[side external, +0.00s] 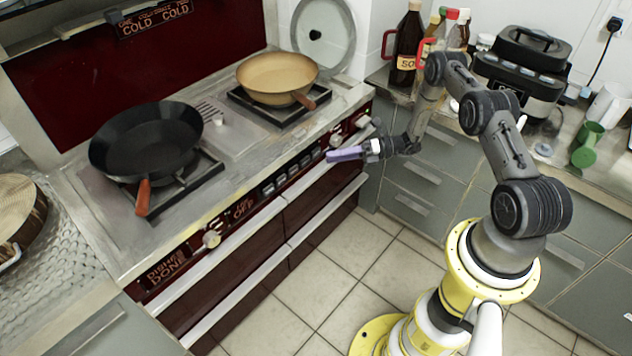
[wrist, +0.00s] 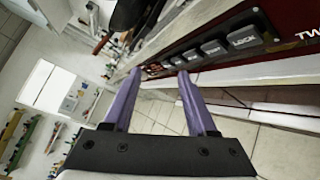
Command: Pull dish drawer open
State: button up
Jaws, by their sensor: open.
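Dark red drawer fronts (side external: 310,197) sit under the hob, with long silver bars (side external: 282,249) running along them. They look closed. I cannot tell for sure which one is the dish drawer. My gripper (side external: 332,156), with purple fingers, is at the right end of the hob front, close to the control panel and the upper bar. In the wrist view my gripper (wrist: 157,74) is open, with nothing held between its fingers. A silver strip (wrist: 262,72) runs below the button panel to the right of the fingers. Contact with any bar cannot be told.
A black pan (side external: 145,140) and a tan pan (side external: 277,77) stand on the hob, handles toward the front edge. Buttons (wrist: 213,47) and knobs (side external: 211,239) line the front panel. Grey cabinets (side external: 425,185) stand at right. The tiled floor (side external: 345,265) before the drawers is clear.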

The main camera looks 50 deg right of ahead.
aim_at(313, 181)
jog(key=s+d+f+m+t+h, duration=0.2)
jog(key=s+f+m+t+h, duration=0.1)
jog(key=f+m, duration=0.4)
jog(key=s+d+f+m+t+h, duration=0.2)
jog(key=d+f+m+t+h, duration=0.15)
jog(key=f, duration=0.45)
jog(key=shift+m+g+y, duration=0.45)
jog(key=x, duration=1.3)
jog(key=shift+w+a+f, duration=0.1)
jog(key=shift+a+f, duration=0.15)
jog(key=shift+a, duration=0.25)
jog(key=shift+c, duration=0.3)
grip_shut()
